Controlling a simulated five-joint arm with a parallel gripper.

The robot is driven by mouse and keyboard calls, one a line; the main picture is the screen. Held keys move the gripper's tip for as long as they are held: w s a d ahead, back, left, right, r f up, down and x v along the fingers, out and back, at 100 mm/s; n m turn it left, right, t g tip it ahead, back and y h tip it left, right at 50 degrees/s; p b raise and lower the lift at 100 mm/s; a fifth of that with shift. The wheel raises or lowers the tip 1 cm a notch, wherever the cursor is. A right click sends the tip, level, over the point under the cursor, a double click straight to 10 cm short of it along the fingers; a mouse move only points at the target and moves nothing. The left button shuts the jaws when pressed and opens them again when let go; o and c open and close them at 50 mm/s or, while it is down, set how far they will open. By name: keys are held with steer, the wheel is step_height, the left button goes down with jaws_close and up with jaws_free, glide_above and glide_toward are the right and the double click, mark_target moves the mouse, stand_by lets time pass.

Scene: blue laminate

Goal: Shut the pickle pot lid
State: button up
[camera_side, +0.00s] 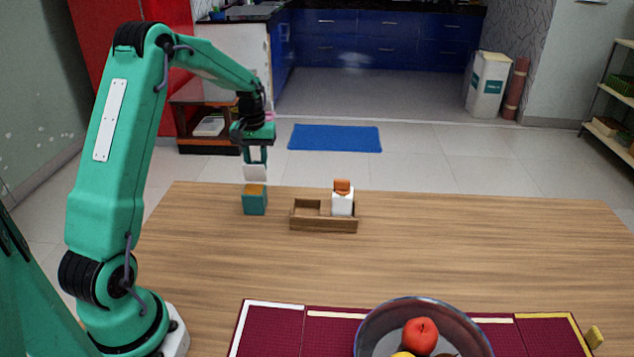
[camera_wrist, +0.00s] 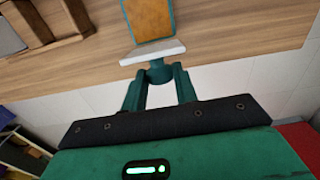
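The pickle pot (camera_side: 255,203) is a small teal box with an orange-brown top face, upright near the table's far left edge. It also shows at the top of the wrist view (camera_wrist: 150,18). Its lid (camera_side: 255,173) is a white plate, steeply tilted above the pot's top. In the wrist view the lid (camera_wrist: 153,53) is nearly edge-on, with a teal knob (camera_wrist: 158,72) on my side. My gripper (camera_side: 257,155) is above the lid; in the wrist view its fingertips (camera_wrist: 159,76) close around the knob. Whether the lid touches the pot I cannot tell.
Right of the pot stands a wooden tray (camera_side: 323,225) holding a white container with an orange-brown top (camera_side: 342,198). A glass bowl of fruit (camera_side: 375,335) sits on a maroon mat (camera_side: 270,330) at the front. The table's middle and right are clear.

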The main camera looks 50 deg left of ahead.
steer(key=shift+c, duration=1.4)
steer(key=shift+s+d+r+t, duration=0.1)
steer(key=shift+t, duration=0.2)
steer(key=shift+s+d+r+t+y, duration=0.15)
steer(key=shift+s+d+t+y, duration=0.3)
steer(key=shift+t+y, duration=0.35)
steer(key=o, duration=1)
steer(key=shift+r, duration=0.1)
